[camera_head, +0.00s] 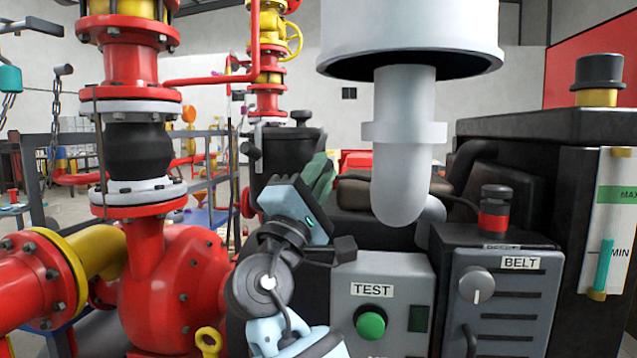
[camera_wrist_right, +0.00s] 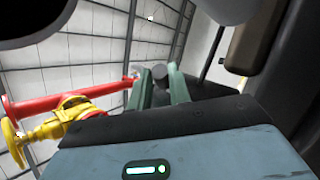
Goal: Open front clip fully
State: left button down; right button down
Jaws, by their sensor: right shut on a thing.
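My right gripper (camera_head: 318,174) reaches up in front of the engine, beside the black canister (camera_head: 285,155) in the head view. Its green fingers also show in the right wrist view (camera_wrist_right: 159,86), with a dark, round-ended piece (camera_wrist_right: 159,72) between their tips. The gripper is shut on this piece, which appears to be the front clip; its shape is mostly hidden by the fingers. In the head view the gripper covers the clip, so how far it is open cannot be told. A metal strip (camera_head: 258,134) shows on the canister's left side. My left gripper is not in view.
A white pipe (camera_head: 402,150) hangs just right of the gripper. The TEST box (camera_head: 385,300) and BELT box (camera_head: 500,290) stand below and right. Red pump pipework (camera_head: 165,275) stands at the left. In the wrist view a yellow valve (camera_wrist_right: 60,125) lies left.

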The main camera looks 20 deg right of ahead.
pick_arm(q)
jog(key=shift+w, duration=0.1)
pick_arm(e)
jog(key=shift+r, duration=0.1)
jog(key=c, duration=1.6)
grip_release()
jog(key=shift+o, duration=1.2)
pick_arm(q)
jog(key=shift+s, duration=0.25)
pick_arm(e)
jog(key=shift+o, duration=0.3)
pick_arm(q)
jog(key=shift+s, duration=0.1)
